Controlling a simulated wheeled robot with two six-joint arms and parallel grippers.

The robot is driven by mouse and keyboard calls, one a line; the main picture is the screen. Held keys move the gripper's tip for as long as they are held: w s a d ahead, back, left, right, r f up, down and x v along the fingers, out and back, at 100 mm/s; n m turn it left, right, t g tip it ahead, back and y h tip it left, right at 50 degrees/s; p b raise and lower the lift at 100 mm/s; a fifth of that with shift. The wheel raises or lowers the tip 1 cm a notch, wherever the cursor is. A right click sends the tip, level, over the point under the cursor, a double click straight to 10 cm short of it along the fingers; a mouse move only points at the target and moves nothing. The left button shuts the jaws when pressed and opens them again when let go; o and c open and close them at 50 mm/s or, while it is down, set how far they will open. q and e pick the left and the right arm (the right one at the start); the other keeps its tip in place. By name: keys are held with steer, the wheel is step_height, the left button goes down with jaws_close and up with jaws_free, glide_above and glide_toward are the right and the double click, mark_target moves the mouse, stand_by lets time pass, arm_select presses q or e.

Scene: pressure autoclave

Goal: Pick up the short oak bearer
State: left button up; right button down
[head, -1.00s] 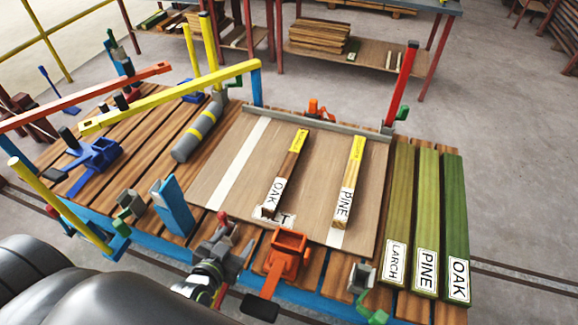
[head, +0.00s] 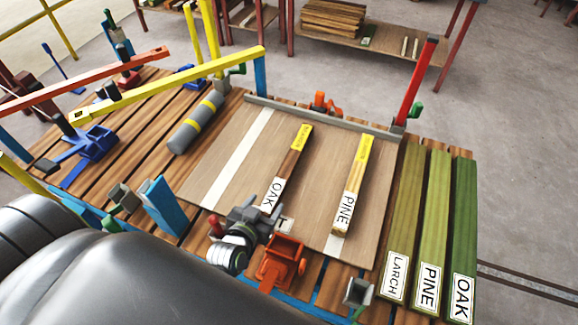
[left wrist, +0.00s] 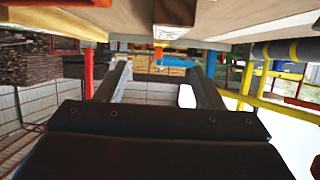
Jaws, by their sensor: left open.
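The short oak bearer (head: 294,158) lies on the plywood board, brown with a yellow far end and a white OAK label at its near end. My left gripper (head: 266,213) is open and empty just short of that near end, and partly covers it in the head view. In the left wrist view, which is inverted, the gripper's two fingers (left wrist: 160,72) stand apart, and the dark brown bearer end (left wrist: 174,12) is at the top edge. My right gripper is not in view.
A short pine bearer (head: 353,185) lies to the right on the same board (head: 225,165). An orange clamp (head: 282,262) stands close to my left gripper. Long green bars (head: 433,220) lie at the right. A grey cylinder (head: 196,124) and a blue post (head: 166,208) are at the left.

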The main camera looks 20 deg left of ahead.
arm_select(q)
steer(key=b, duration=0.4)
glide_toward(283, 176)
steer(key=shift+w+d+f, duration=0.3)
steer(key=shift+f, duration=0.25)
steer(key=shift+w+f+b, duration=0.1)
steer(key=shift+w+b, duration=0.4)
steer(key=shift+w, duration=0.25)
steer(key=b+x, duration=0.2)
steer(key=a+b+x, duration=0.1)
steer(key=b+x, duration=0.1)
steer(key=shift+w+f, duration=0.1)
steer(key=shift+w, duration=0.05)
steer(key=shift+w+b, duration=0.35)
steer(key=shift+w, duration=0.05)
steer(key=shift+w, duration=0.1)
jaws_close()
